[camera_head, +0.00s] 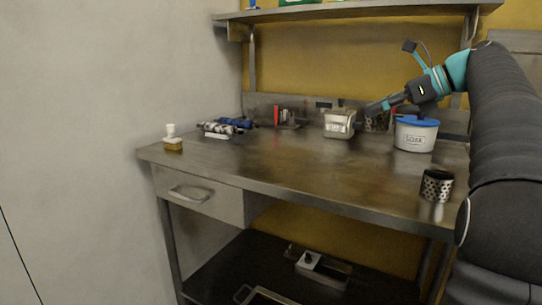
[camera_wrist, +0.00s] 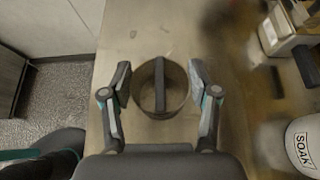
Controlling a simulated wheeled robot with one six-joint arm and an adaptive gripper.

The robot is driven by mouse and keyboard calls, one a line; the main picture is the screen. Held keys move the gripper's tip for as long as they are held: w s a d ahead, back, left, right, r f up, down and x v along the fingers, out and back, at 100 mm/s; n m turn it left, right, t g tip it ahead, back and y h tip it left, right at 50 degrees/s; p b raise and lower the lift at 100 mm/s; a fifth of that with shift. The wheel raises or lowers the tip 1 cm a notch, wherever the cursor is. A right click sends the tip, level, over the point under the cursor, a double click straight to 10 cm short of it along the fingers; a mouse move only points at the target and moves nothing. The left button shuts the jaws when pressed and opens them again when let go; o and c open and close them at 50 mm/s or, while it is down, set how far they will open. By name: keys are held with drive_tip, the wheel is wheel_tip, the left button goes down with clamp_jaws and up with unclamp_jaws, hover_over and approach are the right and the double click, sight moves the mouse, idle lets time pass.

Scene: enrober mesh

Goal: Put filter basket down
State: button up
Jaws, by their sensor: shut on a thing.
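The filter basket (camera_wrist: 178,104) is round and dark metal with a dark bar across its top. In the wrist view it sits between the two fingers of my gripper (camera_wrist: 160,76), which are shut on it from both sides. In the head view my gripper (camera_head: 370,108) reaches left over the back part of the steel table (camera_head: 300,180). A dark perforated shape shows just below the fingers there, partly hidden. Its underside and its gap above the table cannot be told.
A perforated metal cup (camera_head: 437,186) stands at the table's front right. A white SOAK tub (camera_head: 415,138) with a blue rim and a steel container (camera_head: 339,124) stand at the back. The table's middle is clear.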

drive_tip(key=x, duration=0.4)
drive_tip(key=s+a+x, duration=0.1)
drive_tip(key=x, duration=0.4)
drive_tip(key=s+x, duration=0.1)
drive_tip(key=x, duration=0.4)
drive_tip(key=shift+a, duration=0.45)
drive_tip(key=shift+f+b, duration=0.5)
drive_tip(key=shift+f, duration=1.55)
drive_tip(key=shift+f, duration=0.15)
drive_tip(key=o, duration=1.3)
